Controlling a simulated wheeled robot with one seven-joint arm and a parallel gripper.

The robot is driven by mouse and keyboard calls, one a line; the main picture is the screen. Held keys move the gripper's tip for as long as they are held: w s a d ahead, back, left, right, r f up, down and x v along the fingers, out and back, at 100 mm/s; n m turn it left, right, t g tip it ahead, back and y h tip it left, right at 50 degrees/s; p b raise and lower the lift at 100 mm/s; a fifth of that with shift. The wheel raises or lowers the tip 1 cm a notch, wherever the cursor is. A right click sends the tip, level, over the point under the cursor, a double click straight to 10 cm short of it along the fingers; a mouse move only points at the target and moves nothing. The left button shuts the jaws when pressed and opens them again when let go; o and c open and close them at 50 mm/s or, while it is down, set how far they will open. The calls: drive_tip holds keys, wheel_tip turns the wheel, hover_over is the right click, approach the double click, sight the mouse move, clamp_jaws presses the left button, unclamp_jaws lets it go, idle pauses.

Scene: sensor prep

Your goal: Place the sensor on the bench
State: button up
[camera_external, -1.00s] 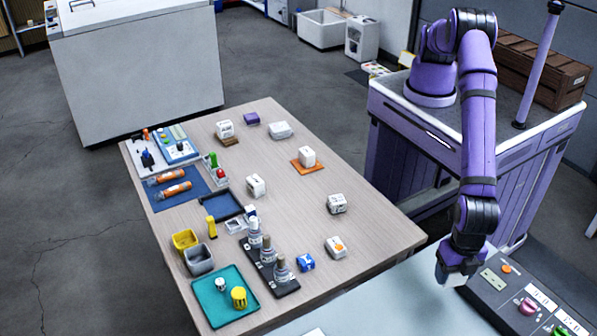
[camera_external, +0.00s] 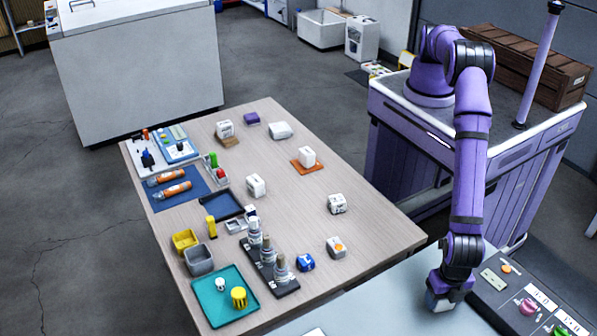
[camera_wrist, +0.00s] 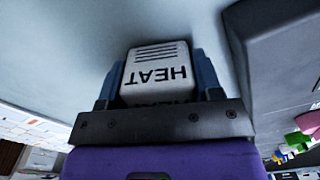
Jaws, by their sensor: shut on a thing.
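My gripper (camera_external: 441,303) points down at the grey-white surface (camera_external: 385,300) at the lower right of the outside view. In the wrist view its two blue-grey fingers (camera_wrist: 157,92) are shut on a white block marked HEAT (camera_wrist: 155,62), which looks like the sensor. The block is mostly hidden by my gripper in the outside view. I cannot tell whether it touches the surface. The wooden table (camera_external: 300,215) to the left bears several similar white blocks, one with an orange spot (camera_external: 337,247) near its right edge.
A dark control panel (camera_external: 510,290) with knobs lies just right of my gripper. The wooden table also holds a teal tray (camera_external: 213,312), dark-based bottles (camera_external: 267,262), a yellow bin (camera_external: 185,240) and a grey bin (camera_external: 199,261). The grey-white surface left of my gripper is mostly bare.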

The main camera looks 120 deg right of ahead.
drive_tip(key=shift+f, duration=0.15)
drive_tip(key=o, duration=0.9)
drive_tip(key=shift+o, duration=0.2)
wheel_tip(320, 180, up, 12)
drive_tip(key=shift+r, duration=0.2)
